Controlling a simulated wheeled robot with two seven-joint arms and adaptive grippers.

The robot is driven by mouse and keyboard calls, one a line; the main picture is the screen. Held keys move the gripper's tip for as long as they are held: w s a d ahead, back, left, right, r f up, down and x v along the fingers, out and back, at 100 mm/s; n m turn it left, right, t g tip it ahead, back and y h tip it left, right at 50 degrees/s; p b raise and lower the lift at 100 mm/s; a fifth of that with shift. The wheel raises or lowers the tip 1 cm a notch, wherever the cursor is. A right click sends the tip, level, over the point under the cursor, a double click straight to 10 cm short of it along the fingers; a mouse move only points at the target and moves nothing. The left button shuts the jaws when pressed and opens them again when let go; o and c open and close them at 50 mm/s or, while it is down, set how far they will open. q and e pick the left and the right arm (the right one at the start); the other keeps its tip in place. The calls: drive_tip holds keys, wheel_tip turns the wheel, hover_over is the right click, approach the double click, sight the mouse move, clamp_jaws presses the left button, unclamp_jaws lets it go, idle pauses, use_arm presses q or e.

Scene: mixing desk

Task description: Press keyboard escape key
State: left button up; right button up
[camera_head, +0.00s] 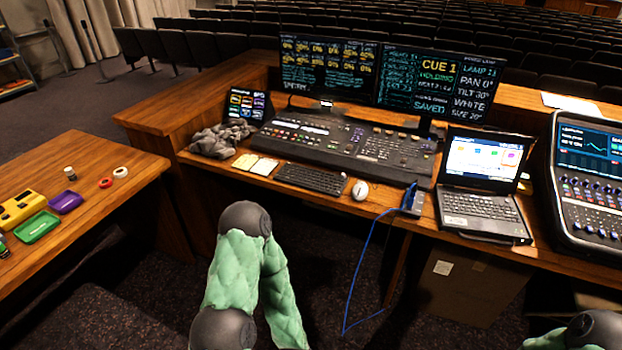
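A black keyboard (311,179) lies on the wooden desk, in front of the large mixing console and left of a white mouse (360,190). Its escape key is too small to make out. The laptop (483,188) to the right has a keyboard of its own. My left arm, in a green padded sleeve, rises at the lower middle with its bend below the keyboard, apart from the desk. Only a small part of my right arm shows at the bottom right corner. Neither gripper is in view.
The mixing console (345,140) stands behind the keyboard, under two monitors (330,68). Pale notepads (255,164) and a grey cloth (220,139) lie to its left. A blue cable (366,265) hangs off the front edge. A side table (70,170) stands at left.

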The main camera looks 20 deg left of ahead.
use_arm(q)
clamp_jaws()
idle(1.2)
